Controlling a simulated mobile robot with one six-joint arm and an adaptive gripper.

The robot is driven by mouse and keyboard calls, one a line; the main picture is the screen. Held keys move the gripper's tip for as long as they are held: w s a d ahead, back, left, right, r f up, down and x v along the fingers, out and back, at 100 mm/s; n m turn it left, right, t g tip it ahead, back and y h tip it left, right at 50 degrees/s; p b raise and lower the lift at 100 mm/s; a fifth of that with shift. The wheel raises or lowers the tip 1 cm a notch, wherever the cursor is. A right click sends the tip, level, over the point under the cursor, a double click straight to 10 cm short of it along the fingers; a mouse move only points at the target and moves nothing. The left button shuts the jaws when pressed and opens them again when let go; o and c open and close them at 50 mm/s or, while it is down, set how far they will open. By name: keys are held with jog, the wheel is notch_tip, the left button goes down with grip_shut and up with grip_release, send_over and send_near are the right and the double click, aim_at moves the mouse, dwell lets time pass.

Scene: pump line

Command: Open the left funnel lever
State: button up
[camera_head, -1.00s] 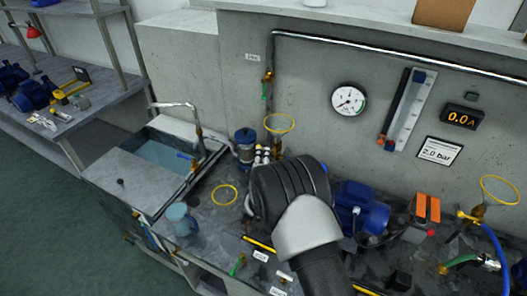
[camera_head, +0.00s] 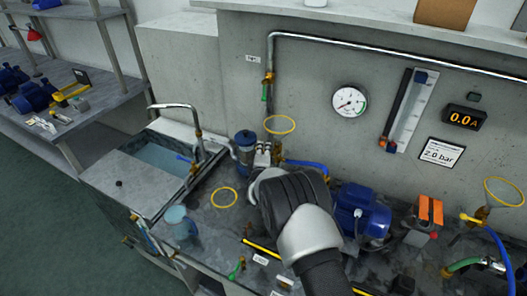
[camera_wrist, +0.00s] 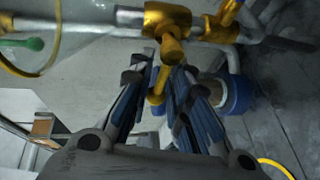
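The left funnel shows in the head view as a clear cone with a yellow rim (camera_head: 280,124). Its valve below is mostly hidden by my gripper (camera_head: 264,154). In the wrist view the brass valve body (camera_wrist: 168,20) is at the top centre, with a yellow lever (camera_wrist: 158,88) pointing down from it. My gripper (camera_wrist: 160,78) has its blue-padded fingers on either side of this lever. Gaps show between the fingers and the lever, so the gripper looks open. I cannot tell whether either finger touches it.
A blue-capped canister (camera_head: 244,145) stands left of the valve, and a blue pump (camera_head: 360,209) to the right. A blue hose (camera_head: 308,163) runs behind my wrist. The concrete wall carries a gauge (camera_head: 349,101). A sink (camera_head: 165,155) is at the left.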

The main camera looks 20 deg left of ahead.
grip_shut()
